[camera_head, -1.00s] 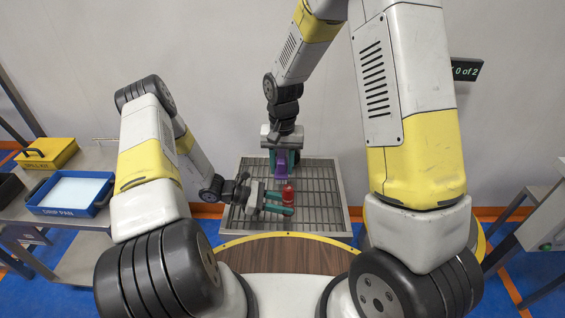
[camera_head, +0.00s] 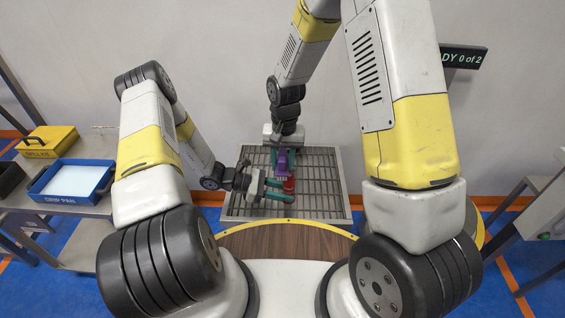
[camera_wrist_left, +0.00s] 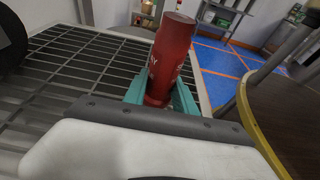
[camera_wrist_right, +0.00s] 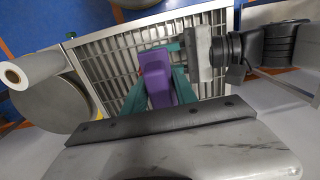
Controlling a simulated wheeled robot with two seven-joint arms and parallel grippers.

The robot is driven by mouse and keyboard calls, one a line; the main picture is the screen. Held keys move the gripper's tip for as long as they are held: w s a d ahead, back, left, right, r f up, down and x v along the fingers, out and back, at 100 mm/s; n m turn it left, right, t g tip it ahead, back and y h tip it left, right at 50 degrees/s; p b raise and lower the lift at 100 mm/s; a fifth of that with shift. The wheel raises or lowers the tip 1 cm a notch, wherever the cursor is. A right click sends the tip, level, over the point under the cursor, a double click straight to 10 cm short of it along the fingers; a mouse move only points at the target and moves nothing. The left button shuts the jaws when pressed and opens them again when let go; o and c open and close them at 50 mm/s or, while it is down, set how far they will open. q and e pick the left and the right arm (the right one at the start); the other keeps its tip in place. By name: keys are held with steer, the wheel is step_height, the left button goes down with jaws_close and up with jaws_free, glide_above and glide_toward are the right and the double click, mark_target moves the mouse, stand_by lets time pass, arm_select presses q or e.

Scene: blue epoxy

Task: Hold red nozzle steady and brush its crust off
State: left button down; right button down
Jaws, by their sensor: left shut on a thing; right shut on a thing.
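The red nozzle (camera_head: 289,185) is a red cylinder with pale lettering, seen close in the left wrist view (camera_wrist_left: 170,58), where it stands slightly tilted. My left gripper (camera_head: 280,190) is shut on it with teal fingers, above the grated table. A purple block-like thing, seemingly the brush (camera_head: 281,161), is in the teal fingers of my right gripper (camera_head: 284,155). It also shows in the right wrist view (camera_wrist_right: 157,78). It is just behind the nozzle in the head view; whether they touch I cannot tell. Bristles and crust are not visible.
The grated table (camera_head: 325,208) is otherwise bare. At left, a bench holds a blue drip pan (camera_head: 72,199) and a yellow box (camera_head: 50,141). A sign (camera_head: 463,57) on the right reads "0 of 2". A white roll (camera_wrist_right: 14,75) shows in the right wrist view.

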mark_target(282, 153)
steer(key=shift+f, duration=1)
steer(key=shift+d, duration=0.15)
steer(key=shift+d+r, duration=0.1)
steer(key=shift+d, duration=1.25)
steer(key=shift+s+a+f, duration=0.1)
steer(key=shift+a+f, duration=0.1)
steer(key=shift+a, duration=0.3)
steer(key=shift+a+f, duration=0.15)
steer(key=shift+a, duration=0.35)
arm_select(q)
steer(key=shift+s+d, duration=0.1)
arm_select(e)
steer(key=shift+s+a, duration=0.1)
steer(key=shift+a, duration=0.5)
steer(key=shift+a+r, duration=0.1)
steer(key=shift+r, duration=0.3)
arm_select(q)
steer(key=shift+a, duration=0.2)
arm_select(e)
steer(key=shift+w+d+r, duration=0.1)
steer(key=shift+r, duration=1.25)
steer(key=shift+w+d+r, duration=0.1)
steer(key=shift+r, duration=1.2)
